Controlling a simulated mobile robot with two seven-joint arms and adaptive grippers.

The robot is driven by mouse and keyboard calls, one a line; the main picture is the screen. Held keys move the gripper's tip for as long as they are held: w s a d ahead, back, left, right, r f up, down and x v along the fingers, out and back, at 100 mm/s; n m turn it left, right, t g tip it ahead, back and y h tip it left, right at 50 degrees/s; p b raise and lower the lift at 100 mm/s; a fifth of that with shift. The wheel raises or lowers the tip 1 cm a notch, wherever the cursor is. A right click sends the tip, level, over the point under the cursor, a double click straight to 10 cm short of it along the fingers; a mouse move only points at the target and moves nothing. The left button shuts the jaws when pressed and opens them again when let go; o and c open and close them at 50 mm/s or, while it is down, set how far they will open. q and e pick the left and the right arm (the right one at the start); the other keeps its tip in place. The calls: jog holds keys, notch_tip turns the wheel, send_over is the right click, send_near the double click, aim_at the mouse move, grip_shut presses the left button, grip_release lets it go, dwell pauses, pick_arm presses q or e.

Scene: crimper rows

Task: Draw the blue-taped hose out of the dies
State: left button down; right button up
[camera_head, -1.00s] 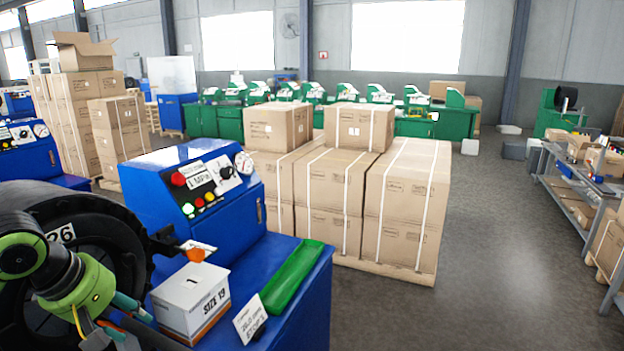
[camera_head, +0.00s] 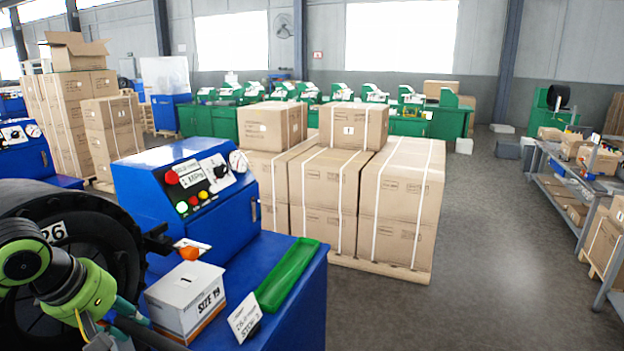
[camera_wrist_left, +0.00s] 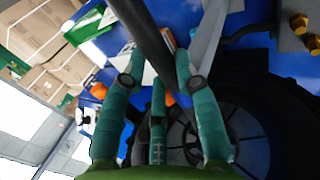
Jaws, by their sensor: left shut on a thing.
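The crimper head (camera_head: 95,235) is a large black ring marked 26 at the left of the head view. My left arm crosses in front of its middle, so the dies are hidden there. My left gripper (camera_head: 130,318) is low at the left, in front of the crimper. In the left wrist view its teal fingers (camera_wrist_left: 160,82) are closed around a dark hose (camera_wrist_left: 150,42). The hose runs from the top edge down between the fingers. The black crimper ring (camera_wrist_left: 250,125) also shows in that view, right of the fingers. My right gripper is not in view.
The blue crimper bench (camera_head: 300,295) carries a SIZE 19 box (camera_head: 187,300), a green tray (camera_head: 288,272) and a small sign card (camera_head: 244,319). A control panel (camera_head: 190,180) stands behind. Strapped cartons (camera_head: 400,200) on a pallet stand beyond.

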aim_at(163, 342)
pick_arm(q)
jog(key=shift+r, duration=0.15)
jog(key=shift+r+p, duration=0.3)
jog(key=shift+r, duration=0.1)
jog(key=shift+d, duration=0.1)
jog(key=shift+s+d, duration=0.55)
jog(key=shift+d, duration=0.7)
jog(key=shift+s+d, duration=0.5)
jog(key=shift+d, duration=0.8)
jog(key=shift+s+d, duration=0.55)
jog(key=shift+d, duration=0.7)
jog(key=shift+r+p, duration=1.95)
jog(key=shift+r, duration=1.6)
jog(key=shift+f, duration=0.15)
